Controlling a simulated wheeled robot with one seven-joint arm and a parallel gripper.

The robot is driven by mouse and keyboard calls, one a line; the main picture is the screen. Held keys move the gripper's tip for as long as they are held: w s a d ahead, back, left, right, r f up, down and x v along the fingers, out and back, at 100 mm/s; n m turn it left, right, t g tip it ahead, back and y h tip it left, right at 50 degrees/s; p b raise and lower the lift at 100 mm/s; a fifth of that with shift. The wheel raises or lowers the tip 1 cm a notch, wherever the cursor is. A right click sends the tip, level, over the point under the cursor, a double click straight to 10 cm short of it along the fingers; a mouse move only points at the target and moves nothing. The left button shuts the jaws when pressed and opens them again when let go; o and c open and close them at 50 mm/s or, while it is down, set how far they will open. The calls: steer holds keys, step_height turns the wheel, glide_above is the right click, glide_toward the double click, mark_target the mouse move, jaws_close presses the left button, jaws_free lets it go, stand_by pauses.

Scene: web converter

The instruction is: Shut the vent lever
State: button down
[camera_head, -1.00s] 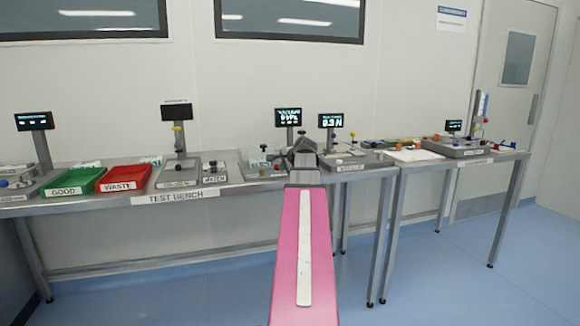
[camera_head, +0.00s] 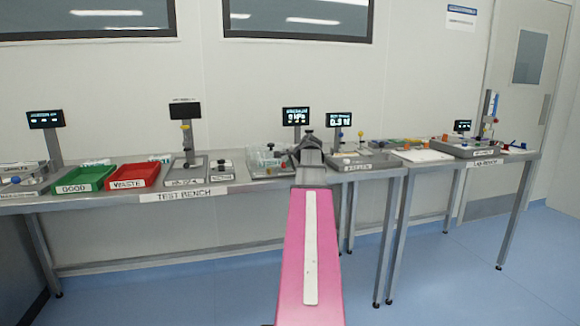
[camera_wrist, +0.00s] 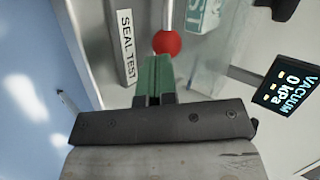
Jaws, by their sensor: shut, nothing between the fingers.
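In the wrist view a red ball knob (camera_wrist: 167,42) sits on the end of a pale rod (camera_wrist: 168,14). It may be the vent lever, but no label on it shows. My gripper (camera_wrist: 155,60) is shut and empty, with its green fingers just short of the knob; I cannot tell whether they touch it. A plate marked SEAL TEST (camera_wrist: 127,47) lies left of the knob. A screen (camera_wrist: 291,88) reads VACUUM 0 kPa. In the head view my gripper (camera_head: 308,142) reaches over the test bench and partly hides the seal-test station (camera_head: 268,160).
The test bench (camera_head: 250,186) also bears a green GOOD tray (camera_head: 82,179), a red WASTE tray (camera_head: 130,177) and other stations with screens on posts. A second bench (camera_head: 430,162) stands to the right. A clear panel (camera_wrist: 215,60) is right of the knob. Blue floor lies in front.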

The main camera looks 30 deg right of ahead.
steer(key=shift+s+a, duration=0.45)
steer(key=shift+a, duration=0.15)
steer(key=v, duration=1)
steer(key=shift+s+r, duration=0.25)
steer(key=shift+s, duration=0.05)
steer(key=w+a+f+n+g+y, duration=0.15)
steer(key=a+f+n+g, duration=0.5)
steer(key=a+f, duration=1.65)
steer(key=s+a+f+n+g, duration=0.1)
steer(key=s+a+f+n, duration=0.2)
steer(key=f, duration=0.4)
steer(key=s+a+f+n+g+h, duration=0.1)
steer(key=s+a+f+n, duration=0.3)
steer(key=a+f, duration=0.4)
steer(key=s+a+f+n+g+h, duration=0.1)
steer(key=s+a+f+n+g, duration=0.1)
steer(key=s+a+f+n, duration=0.2)
step_height(320, 180, down, 3)
steer(key=shift+s+a+f, duration=0.15)
steer(key=shift+s+a, duration=0.35)
steer(key=shift+a, duration=0.7)
